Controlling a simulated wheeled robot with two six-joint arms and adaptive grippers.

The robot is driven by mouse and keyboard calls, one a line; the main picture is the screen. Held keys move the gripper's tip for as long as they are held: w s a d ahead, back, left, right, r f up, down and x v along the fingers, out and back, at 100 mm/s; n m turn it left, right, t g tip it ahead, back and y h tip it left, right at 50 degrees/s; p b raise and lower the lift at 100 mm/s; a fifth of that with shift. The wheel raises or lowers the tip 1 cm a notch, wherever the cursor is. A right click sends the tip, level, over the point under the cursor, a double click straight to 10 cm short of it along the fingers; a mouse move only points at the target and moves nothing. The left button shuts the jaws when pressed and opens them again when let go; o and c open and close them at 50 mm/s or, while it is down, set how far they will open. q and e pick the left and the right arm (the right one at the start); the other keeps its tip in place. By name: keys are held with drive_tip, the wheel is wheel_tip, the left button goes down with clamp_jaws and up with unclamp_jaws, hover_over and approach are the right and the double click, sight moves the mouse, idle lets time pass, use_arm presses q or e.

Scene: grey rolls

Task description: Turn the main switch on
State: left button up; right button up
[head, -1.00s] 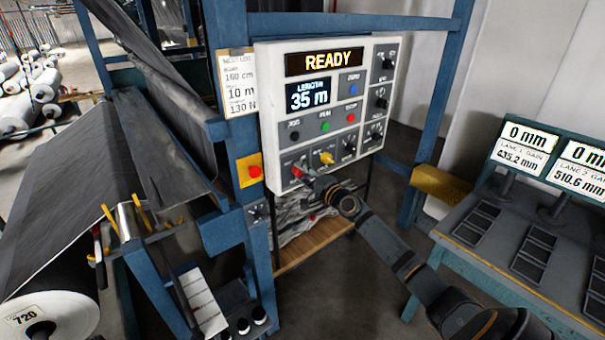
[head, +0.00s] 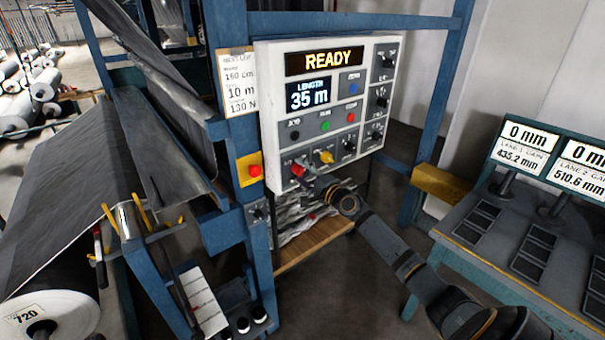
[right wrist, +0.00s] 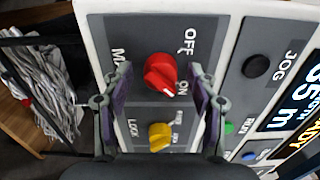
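The main switch is a red rotary knob (right wrist: 160,74) on a dark panel, with OFF and ON printed beside it. Its white mark points toward ON in the right wrist view. In the head view the red knob (head: 298,170) is at the lower left of the white control box (head: 268,130). My right gripper (head: 312,179) is just in front of it. In the right wrist view my right gripper (right wrist: 161,80) is open, with one finger on each side of the knob and gaps between. My left gripper is out of view.
A yellow knob (right wrist: 160,135) sits beside the red one. The box's screen reads READY (head: 327,61). A red button on a yellow box (head: 250,170) is on the blue post to the left. A bench with displays (head: 520,225) stands at right.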

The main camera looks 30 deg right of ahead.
drive_tip(key=s, duration=0.7)
drive_tip(key=shift+s+d, duration=0.25)
idle(0.4)
